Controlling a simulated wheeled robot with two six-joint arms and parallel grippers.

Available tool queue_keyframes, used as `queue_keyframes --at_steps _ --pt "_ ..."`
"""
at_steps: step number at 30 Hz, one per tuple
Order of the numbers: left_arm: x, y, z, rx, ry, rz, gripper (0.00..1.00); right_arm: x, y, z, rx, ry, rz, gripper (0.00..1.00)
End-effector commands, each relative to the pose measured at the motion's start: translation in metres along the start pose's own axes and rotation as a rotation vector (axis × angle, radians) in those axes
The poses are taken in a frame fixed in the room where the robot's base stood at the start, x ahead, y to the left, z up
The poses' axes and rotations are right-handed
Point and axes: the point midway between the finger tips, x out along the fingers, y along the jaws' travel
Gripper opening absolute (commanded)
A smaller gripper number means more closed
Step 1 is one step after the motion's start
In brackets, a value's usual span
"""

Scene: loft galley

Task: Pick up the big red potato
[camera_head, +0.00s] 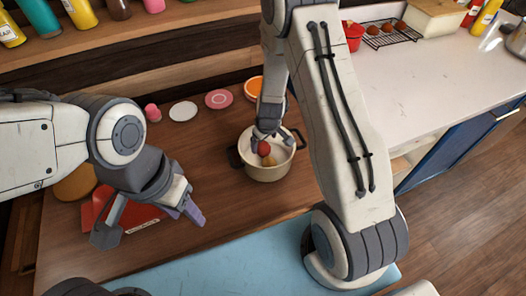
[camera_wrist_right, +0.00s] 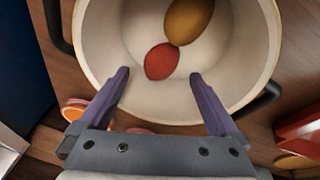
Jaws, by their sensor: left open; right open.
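A red potato (camera_wrist_right: 161,61) lies inside a cream pot, touching a brown potato (camera_wrist_right: 189,20). In the head view the red potato (camera_head: 264,148) and the brown one (camera_head: 269,161) show in the same pot (camera_head: 268,174). My right gripper (camera_wrist_right: 158,84) is open and empty, its fingers reaching over the pot's opening on either side of the red potato's near end. In the head view the right gripper (camera_head: 267,139) hides part of the pot. My left gripper (camera_head: 150,226) is open and empty above the counter at the left, apart from the pot.
The pot has dark side handles. A red box (camera_head: 122,213) lies below my left gripper. Discs (camera_head: 183,111) and an orange bowl (camera_head: 254,88) sit behind the pot. A blue mat (camera_head: 230,270) lies in front. A white counter (camera_head: 410,90) stands at the right.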

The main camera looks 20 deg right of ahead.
Motion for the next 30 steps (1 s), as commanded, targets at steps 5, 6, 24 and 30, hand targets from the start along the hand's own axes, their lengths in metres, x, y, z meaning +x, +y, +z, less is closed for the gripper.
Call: queue_keyframes --at_steps 5,6,24,30 --pt "0.007 -0.001 0.0 0.0 0.0 0.0 0.5 0.026 -0.003 0.0 -0.001 -0.002 -0.002 0.97" --pt "0.008 -0.001 0.0 0.0 0.0 0.0 0.5 0.032 -0.004 -0.001 -0.001 -0.003 -0.002 0.97" --pt "0.01 -0.001 0.0 0.0 0.0 0.0 0.5 0.051 -0.003 -0.002 0.0 0.0 -0.001 0.32" --pt "0.01 -0.001 0.0 0.0 0.0 0.0 0.5 0.05 -0.003 -0.002 0.0 0.0 -0.001 0.01"
